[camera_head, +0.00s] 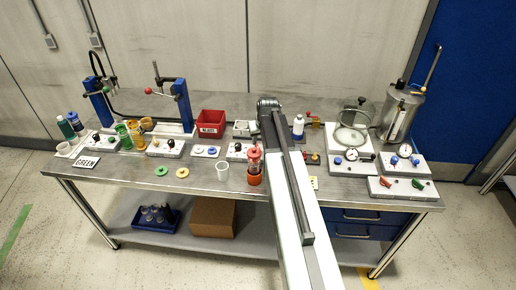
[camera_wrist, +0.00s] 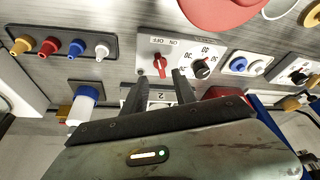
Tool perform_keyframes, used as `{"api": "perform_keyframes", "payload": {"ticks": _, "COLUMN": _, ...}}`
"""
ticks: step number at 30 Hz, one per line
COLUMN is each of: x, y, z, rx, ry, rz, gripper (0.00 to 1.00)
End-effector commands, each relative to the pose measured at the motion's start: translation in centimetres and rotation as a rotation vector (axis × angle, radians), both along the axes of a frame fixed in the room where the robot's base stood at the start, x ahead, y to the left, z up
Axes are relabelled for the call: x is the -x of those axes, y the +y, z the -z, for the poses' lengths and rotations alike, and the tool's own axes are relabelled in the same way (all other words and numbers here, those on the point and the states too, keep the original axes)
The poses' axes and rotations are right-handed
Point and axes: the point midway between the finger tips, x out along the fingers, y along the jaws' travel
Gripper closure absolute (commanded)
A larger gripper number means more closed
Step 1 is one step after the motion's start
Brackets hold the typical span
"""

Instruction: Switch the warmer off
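In the wrist view, a white panel (camera_wrist: 181,57) carries a red switch (camera_wrist: 160,65) with ON and OFF lettering beside it, upside down here, and a black dial (camera_wrist: 201,69) with numbers around it. The switch handle lies roughly up-down in the picture; I cannot tell which word it points to. My gripper (camera_wrist: 159,77) is open, its two fingers on either side of the switch in the picture; I see no contact. The panel also shows in the head view (camera_head: 236,153), partly hidden. My arm hides the gripper in the head view.
A white bottle with a blue band (camera_head: 298,127) stands right of my arm. A tray of coloured plugs (camera_wrist: 66,42) and a panel with blue and white knobs (camera_wrist: 246,65) flank the switch panel.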

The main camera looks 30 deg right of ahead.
Motion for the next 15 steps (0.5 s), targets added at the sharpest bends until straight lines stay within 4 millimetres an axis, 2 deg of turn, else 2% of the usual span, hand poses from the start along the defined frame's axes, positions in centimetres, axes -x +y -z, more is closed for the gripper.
{"api": "perform_keyframes", "payload": {"ticks": 1, "x": -0.4, "y": -0.1, "z": 1.4, "rx": 0.000, "ry": 0.000, "rz": 0.000, "gripper": 0.66}}
{"api": "perform_keyframes", "payload": {"ticks": 9, "x": -2.1, "y": -0.4, "z": 5.9, "rx": 0.000, "ry": 0.001, "rz": 0.000, "gripper": 0.66}}
{"api": "perform_keyframes", "payload": {"ticks": 15, "x": -2.5, "y": -0.5, "z": 6.3, "rx": 0.000, "ry": 0.001, "rz": 0.000, "gripper": 0.66}}
